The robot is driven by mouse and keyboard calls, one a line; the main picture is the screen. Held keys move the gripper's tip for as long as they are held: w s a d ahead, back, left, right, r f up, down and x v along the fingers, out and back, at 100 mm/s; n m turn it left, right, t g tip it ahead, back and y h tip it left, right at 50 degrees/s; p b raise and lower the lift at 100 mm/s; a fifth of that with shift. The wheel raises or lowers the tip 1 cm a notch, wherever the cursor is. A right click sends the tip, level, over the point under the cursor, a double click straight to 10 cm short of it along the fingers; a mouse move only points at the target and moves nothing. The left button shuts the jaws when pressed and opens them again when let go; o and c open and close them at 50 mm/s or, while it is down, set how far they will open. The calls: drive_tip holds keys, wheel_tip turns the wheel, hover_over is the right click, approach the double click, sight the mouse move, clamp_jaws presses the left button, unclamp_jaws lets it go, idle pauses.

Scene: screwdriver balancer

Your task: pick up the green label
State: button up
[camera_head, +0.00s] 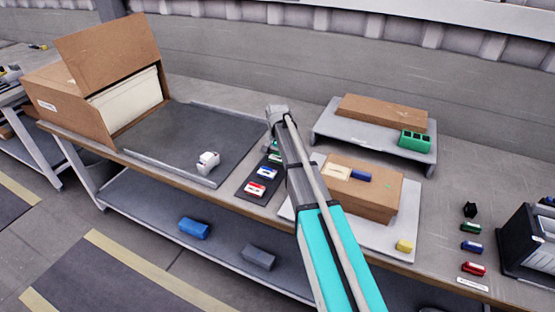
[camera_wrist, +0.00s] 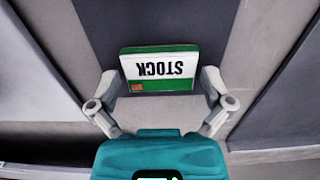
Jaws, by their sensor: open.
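The green label (camera_wrist: 160,50) has a green border and a white face reading STOCK, upside down in the wrist view. It lies on a dark strip. My gripper (camera_wrist: 160,82) is open, with one finger on each side of the label's near end; I cannot tell whether they touch it. In the head view my arm reaches over the bench and my gripper (camera_head: 278,122) is at the strip's far end.
On the dark strip (camera_head: 244,190) lie a blue label (camera_head: 267,172) and a red label (camera_head: 256,188). A white object (camera_head: 208,161) stands left on a dark mat (camera_head: 170,125). A cardboard box (camera_head: 388,193) and a raised grey shelf (camera_head: 330,126) stand to the right.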

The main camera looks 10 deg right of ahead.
drive_tip(key=c, duration=0.5)
drive_tip(key=shift+r, duration=0.2)
drive_tip(key=shift+c, duration=0.2)
drive_tip(key=shift+r+p, duration=0.75)
drive_tip(key=shift+p, duration=0.15)
drive_tip(key=s+d+r+p, duration=0.2)
drive_tip(key=s+r+p, duration=0.9)
drive_tip(key=s, duration=0.2)
drive_tip(key=shift+s+d, duration=0.35)
drive_tip(key=shift+s, duration=0.05)
drive_tip(key=shift+a, duration=0.1)
